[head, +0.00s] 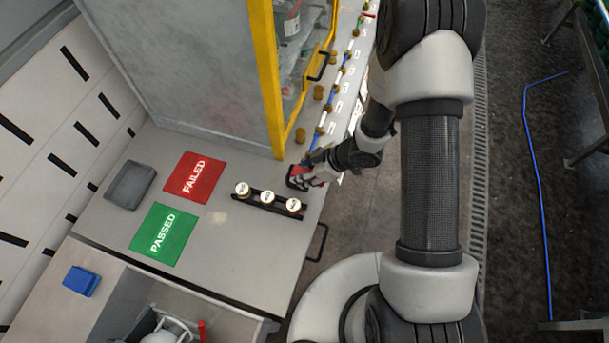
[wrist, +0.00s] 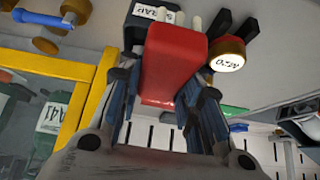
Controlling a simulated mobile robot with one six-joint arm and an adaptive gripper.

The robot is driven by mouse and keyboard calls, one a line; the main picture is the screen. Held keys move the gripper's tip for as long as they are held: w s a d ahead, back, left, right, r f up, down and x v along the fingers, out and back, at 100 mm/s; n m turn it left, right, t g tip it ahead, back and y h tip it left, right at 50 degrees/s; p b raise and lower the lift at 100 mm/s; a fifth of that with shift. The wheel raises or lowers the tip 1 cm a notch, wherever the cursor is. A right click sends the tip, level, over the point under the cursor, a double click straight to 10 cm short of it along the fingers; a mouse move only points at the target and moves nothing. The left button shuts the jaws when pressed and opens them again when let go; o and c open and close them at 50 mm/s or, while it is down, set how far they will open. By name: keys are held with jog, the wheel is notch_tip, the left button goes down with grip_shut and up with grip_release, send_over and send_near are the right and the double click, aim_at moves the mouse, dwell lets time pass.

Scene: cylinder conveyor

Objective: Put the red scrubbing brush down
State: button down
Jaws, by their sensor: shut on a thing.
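The red scrubbing brush (wrist: 172,65) is between the fingers of my gripper (wrist: 165,95) in the wrist view, with pale stubs at its far end. My gripper is shut on it. In the head view my gripper (head: 302,180) is low over the right edge of the grey worktop (head: 235,255), beside the yellow-framed cabinet. The brush (head: 296,171) shows there only as a small red patch, partly hidden by the gripper. I cannot tell whether the brush touches the worktop.
A dark rack (head: 253,203) with three labelled cylinders stands just left of my gripper. A red FAILED mat (head: 195,178), a green PASSED mat (head: 164,235) and a grey tray (head: 130,185) lie further left. The yellow post (head: 268,80) rises behind. Bare worktop lies below the rack.

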jog(key=shift+f, duration=0.25)
jog(key=shift+f, duration=0.55)
jog(key=c, duration=1.2)
grip_release()
jog(key=shift+o, duration=0.2)
jog(key=shift+r, duration=0.1)
